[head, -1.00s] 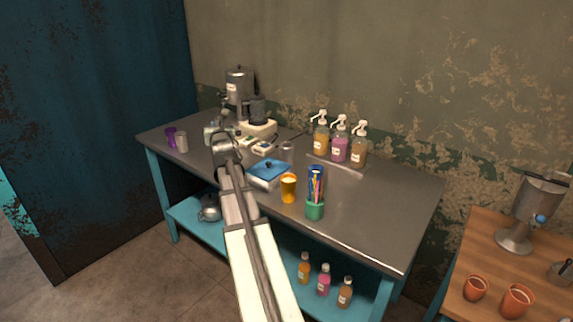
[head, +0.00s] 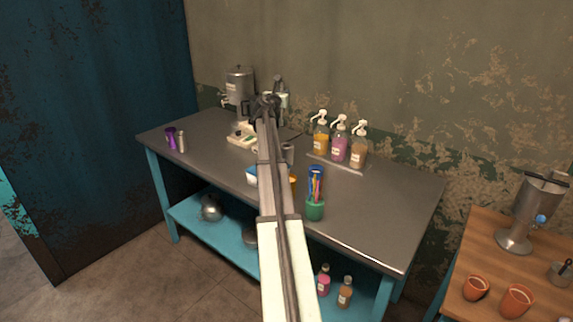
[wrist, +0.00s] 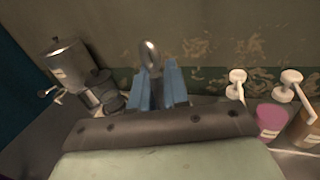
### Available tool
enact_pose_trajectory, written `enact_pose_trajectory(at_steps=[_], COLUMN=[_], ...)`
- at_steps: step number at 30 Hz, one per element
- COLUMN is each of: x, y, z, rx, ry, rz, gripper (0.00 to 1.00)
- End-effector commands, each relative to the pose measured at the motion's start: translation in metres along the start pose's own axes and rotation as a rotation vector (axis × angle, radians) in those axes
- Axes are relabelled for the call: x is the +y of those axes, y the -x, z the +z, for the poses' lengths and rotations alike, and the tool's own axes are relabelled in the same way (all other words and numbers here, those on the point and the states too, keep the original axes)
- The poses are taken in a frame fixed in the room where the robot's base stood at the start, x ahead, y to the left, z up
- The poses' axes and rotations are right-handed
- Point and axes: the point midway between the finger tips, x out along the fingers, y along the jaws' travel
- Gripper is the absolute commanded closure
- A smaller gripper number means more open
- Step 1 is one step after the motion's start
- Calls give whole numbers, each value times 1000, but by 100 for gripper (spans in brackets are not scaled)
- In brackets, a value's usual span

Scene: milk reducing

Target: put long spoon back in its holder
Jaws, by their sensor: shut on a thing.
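My gripper (wrist: 157,88) has blue fingers shut on the long spoon (wrist: 150,55). The spoon's shiny metal bowl points up above the fingers in the wrist view; the rest of it is hidden. In the head view my gripper (head: 279,101) is raised over the back of the steel counter, between the blender area and the pump bottles. I cannot tell for sure which thing is the spoon's holder. A plain grey metal cup (head: 288,152) stands on the counter below and right of my gripper, partly behind my arm.
Pump bottles (head: 339,146) stand along the wall, right of my gripper. A metal dispenser (head: 239,88) is at the back left. A wooden table (head: 490,270) with orange cups is at right. The counter's right part is clear.

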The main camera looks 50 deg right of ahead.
Motion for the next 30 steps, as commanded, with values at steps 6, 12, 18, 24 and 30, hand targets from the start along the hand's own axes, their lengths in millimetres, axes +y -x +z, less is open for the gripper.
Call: enact_pose_trajectory(at_steps=[6,12,18,24,30], x=[-21,-23,-25,-26,-27], y=[0,1,0,-1,-2], z=[7,-17,-62,-102,-125], rx=[-12,-17,-16,-17,-18], ry=[17,36,36,36,35], rz=[-119,-124,-123,-122,-122], gripper=[100,100,100,100,100])
